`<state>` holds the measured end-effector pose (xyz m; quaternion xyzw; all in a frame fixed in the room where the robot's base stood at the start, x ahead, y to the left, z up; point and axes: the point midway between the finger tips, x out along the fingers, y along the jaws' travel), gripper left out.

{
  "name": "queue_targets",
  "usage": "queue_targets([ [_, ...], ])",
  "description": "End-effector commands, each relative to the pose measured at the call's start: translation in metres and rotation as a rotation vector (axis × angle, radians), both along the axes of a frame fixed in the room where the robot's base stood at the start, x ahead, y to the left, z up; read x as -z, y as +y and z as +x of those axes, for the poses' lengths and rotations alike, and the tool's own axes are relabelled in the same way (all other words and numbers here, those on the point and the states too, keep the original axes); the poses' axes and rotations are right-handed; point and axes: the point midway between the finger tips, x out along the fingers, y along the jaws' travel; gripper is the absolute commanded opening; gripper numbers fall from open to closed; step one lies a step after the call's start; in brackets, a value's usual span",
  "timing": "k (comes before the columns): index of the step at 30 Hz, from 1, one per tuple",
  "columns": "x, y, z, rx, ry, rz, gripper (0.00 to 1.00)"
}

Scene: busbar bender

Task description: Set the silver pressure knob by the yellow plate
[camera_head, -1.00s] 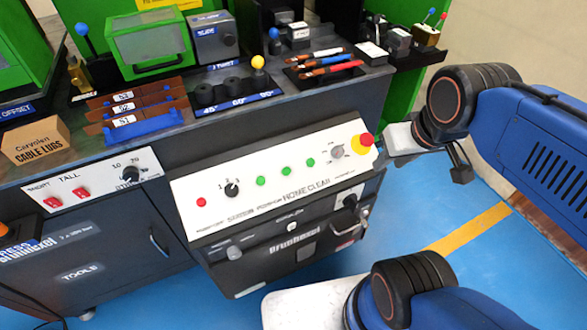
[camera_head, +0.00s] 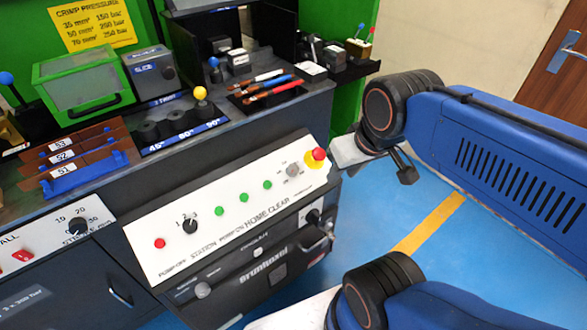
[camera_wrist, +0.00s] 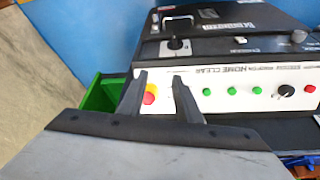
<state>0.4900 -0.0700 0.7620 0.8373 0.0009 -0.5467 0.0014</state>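The silver pressure knob (camera_head: 292,170) is on the right end of the white sloped control panel, just left of the yellow plate (camera_head: 310,165) with its red mushroom button (camera_head: 319,153). In the wrist view the yellow plate (camera_wrist: 149,98) shows between my fingers, and the silver knob seems hidden behind the right finger. My gripper (camera_wrist: 159,76) is open and empty, its fingers apart over this end of the panel. I cannot tell whether a finger touches it. In the head view my wrist is just right of the red button and the fingertips are not clearly visible.
The white panel (camera_head: 160,270) also carries a black selector knob (camera_head: 190,225), several green buttons and a red one (camera_head: 160,243). A black lower unit with a knob (camera_head: 313,216) juts out below. Blue floor (camera_head: 470,215) is open to the right.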

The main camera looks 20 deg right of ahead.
Motion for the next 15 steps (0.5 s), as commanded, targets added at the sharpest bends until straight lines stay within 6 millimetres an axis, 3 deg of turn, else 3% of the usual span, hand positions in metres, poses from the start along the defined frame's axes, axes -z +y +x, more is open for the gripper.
queue_targets([
  [7,-0.017,0.002,0.013,-0.081,0.022,-0.040,0.33],
  [15,-0.085,0.011,0.069,-0.434,0.117,-0.217,0.33],
])
